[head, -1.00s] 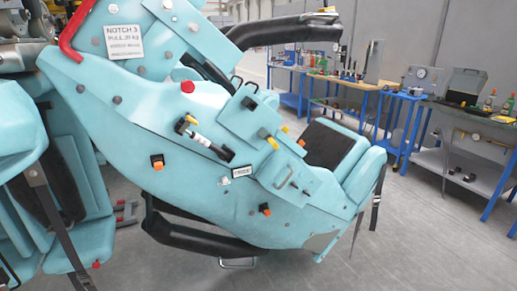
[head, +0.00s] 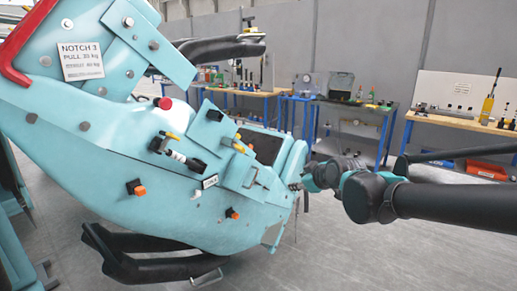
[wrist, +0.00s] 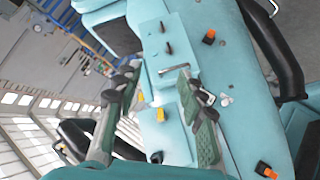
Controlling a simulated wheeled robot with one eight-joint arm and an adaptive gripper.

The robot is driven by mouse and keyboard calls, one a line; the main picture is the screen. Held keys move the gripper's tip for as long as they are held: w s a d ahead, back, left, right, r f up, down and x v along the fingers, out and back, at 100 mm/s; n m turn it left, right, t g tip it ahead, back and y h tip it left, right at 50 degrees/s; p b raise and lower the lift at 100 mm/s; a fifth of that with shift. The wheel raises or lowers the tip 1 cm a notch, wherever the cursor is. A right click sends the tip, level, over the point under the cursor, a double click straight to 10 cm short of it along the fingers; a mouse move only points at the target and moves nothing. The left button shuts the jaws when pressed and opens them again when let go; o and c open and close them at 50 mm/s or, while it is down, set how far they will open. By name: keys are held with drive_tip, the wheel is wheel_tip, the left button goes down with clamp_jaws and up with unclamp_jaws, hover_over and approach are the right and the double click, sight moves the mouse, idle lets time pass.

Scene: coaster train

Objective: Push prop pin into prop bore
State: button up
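My gripper (wrist: 157,75) is open in the wrist view, its two grey-green fingers apart with nothing held between them. The teal car body's panel and a yellow tab (wrist: 159,115) show beyond and between the fingers. In the head view my gripper (head: 298,186) is small at the car's right edge. On the car's side are a yellow-handled fitting (head: 172,135), a black-and-white cylinder (head: 186,159) and a yellow tip (head: 238,147) by a raised plate. I cannot tell which of these is the prop pin. The prop bore cannot be made out.
The teal coaster car (head: 110,165) fills the left. Black padded bars (head: 150,265) stick out low and a red bar (head: 25,45) is at upper left. Orange-tipped knobs (head: 136,188) stand out from the side. Workbenches (head: 450,122) line the back wall. Grey floor is open at lower right.

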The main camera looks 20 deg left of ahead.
drive_tip(key=s+a+r+n+y, duration=0.2)
drive_tip(key=a+r+n+y, duration=0.25)
drive_tip(key=a+r, duration=0.75)
approach(237, 146)
drive_tip(key=shift+t+h, duration=0.3)
drive_tip(key=shift+h, duration=0.15)
drive_tip(key=x, duration=0.8)
drive_tip(key=shift+a, duration=0.45)
drive_tip(key=shift+c, duration=0.3)
clamp_jaws()
